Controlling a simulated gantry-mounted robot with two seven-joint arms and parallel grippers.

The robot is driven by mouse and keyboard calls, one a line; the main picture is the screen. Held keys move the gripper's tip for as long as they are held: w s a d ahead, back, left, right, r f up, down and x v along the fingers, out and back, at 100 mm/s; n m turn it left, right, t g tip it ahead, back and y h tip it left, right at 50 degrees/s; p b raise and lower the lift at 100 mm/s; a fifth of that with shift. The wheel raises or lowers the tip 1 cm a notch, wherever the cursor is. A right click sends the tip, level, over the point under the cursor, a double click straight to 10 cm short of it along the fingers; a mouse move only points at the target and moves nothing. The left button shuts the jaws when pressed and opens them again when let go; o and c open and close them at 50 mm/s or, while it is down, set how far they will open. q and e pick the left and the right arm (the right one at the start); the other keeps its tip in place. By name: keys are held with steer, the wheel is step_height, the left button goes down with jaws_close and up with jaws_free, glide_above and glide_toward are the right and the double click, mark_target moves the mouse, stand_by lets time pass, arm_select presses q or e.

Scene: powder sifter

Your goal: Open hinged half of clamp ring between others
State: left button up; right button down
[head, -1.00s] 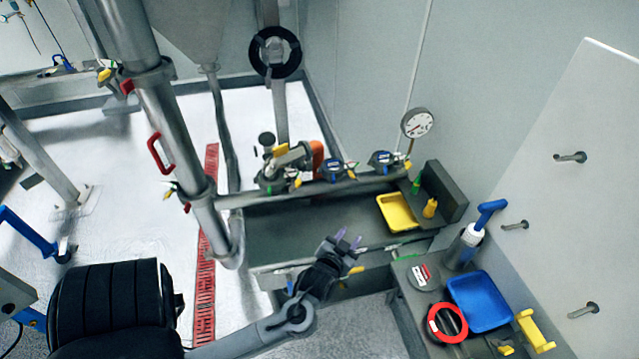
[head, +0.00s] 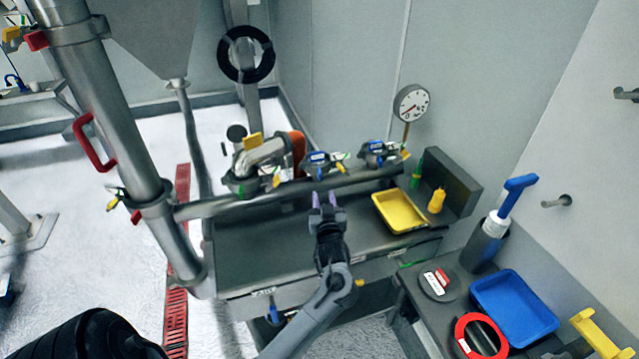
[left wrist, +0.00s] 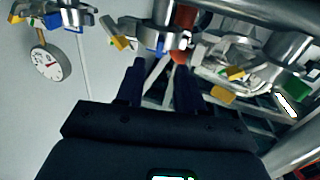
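Three clamp rings with coloured tags sit in a row along the steel pipe behind the grey bench. The middle clamp ring (head: 322,163) has a blue tag and a yellow part; it also shows at the top of the left wrist view (left wrist: 160,40). The left one (head: 250,184) has green parts, and the right one (head: 379,153) is blue-tagged. My left gripper (head: 328,200) is open and empty, just in front of and below the middle clamp ring. Its two dark fingers (left wrist: 159,88) stand apart, not visibly touching it. My right gripper is out of view.
A yellow tray (head: 398,212) and yellow bottle (head: 437,201) are right of my left gripper. A pressure gauge (head: 411,104) stands behind. A blue tray (head: 513,307) and red ring (head: 482,337) lie on the side table. The bench's left part is clear.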

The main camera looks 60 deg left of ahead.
mark_target(320, 179)
arm_select(q)
steer(key=x, duration=0.9)
steer(key=shift+a+b, duration=0.1)
steer(key=shift+b, duration=0.25)
jaws_close()
